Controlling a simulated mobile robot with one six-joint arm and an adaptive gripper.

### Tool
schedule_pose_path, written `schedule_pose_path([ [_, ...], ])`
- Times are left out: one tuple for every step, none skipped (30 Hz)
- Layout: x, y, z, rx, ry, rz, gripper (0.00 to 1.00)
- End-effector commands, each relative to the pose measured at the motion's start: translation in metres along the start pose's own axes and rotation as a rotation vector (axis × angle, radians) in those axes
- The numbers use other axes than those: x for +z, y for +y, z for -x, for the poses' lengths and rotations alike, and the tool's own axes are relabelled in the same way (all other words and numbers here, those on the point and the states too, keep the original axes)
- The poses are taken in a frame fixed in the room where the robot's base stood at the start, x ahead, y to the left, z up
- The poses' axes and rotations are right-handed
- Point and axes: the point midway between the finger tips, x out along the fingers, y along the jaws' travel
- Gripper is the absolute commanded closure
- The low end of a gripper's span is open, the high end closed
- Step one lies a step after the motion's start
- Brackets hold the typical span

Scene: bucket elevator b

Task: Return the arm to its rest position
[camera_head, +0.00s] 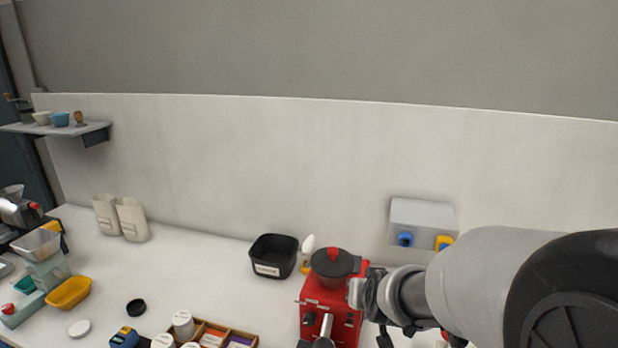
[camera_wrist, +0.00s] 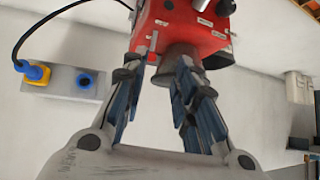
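My arm reaches in from the right in the head view, with my gripper (camera_head: 368,292) at the right side of a red machine (camera_head: 328,302) with a black round top. In the wrist view the two fingers of my gripper (camera_wrist: 165,75) stand apart with a gap between them. The red machine (camera_wrist: 190,25) is just beyond the tips, and its grey-brown round part (camera_wrist: 178,66) shows between and behind them. I cannot tell whether a finger touches it. Nothing is seen held in the gap. The arm hides part of the counter at the right.
A wall socket box (camera_head: 422,214) with blue and yellow plugs is behind the arm. A black bin (camera_head: 273,256) stands left of the machine. A wooden tray (camera_head: 240,333), white-lidded jars (camera_head: 183,323) and a yellow bowl (camera_head: 69,292) are further left. The counter's middle left is fairly clear.

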Motion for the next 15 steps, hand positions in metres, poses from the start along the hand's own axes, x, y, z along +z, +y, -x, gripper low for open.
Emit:
schedule_pose_path([
  [0.002, -0.003, 0.023, -0.016, -0.017, 0.008, 0.73],
  [0.007, -0.004, 0.037, -0.024, -0.035, 0.015, 0.73],
  [0.015, -0.006, 0.056, -0.034, -0.064, 0.023, 0.73],
  [0.021, -0.006, 0.070, -0.039, -0.086, 0.032, 0.73],
  [0.029, -0.006, 0.084, -0.044, -0.107, 0.039, 0.73],
  [0.040, -0.006, 0.102, -0.047, -0.138, 0.051, 0.73],
  [0.048, -0.005, 0.115, -0.048, -0.159, 0.058, 0.73],
  [0.058, -0.003, 0.129, -0.048, -0.181, 0.065, 0.73],
  [0.071, -0.001, 0.146, -0.046, -0.210, 0.076, 0.73],
  [0.081, 0.001, 0.158, -0.043, -0.232, 0.083, 0.73],
  [0.091, 0.004, 0.170, -0.039, -0.252, 0.090, 0.73],
  [0.104, 0.007, 0.184, -0.032, -0.279, 0.097, 0.73],
  [0.113, 0.010, 0.194, -0.026, -0.297, 0.102, 0.73],
  [0.122, 0.012, 0.202, -0.021, -0.314, 0.106, 0.73],
  [0.133, 0.016, 0.213, -0.013, -0.335, 0.111, 0.73],
])
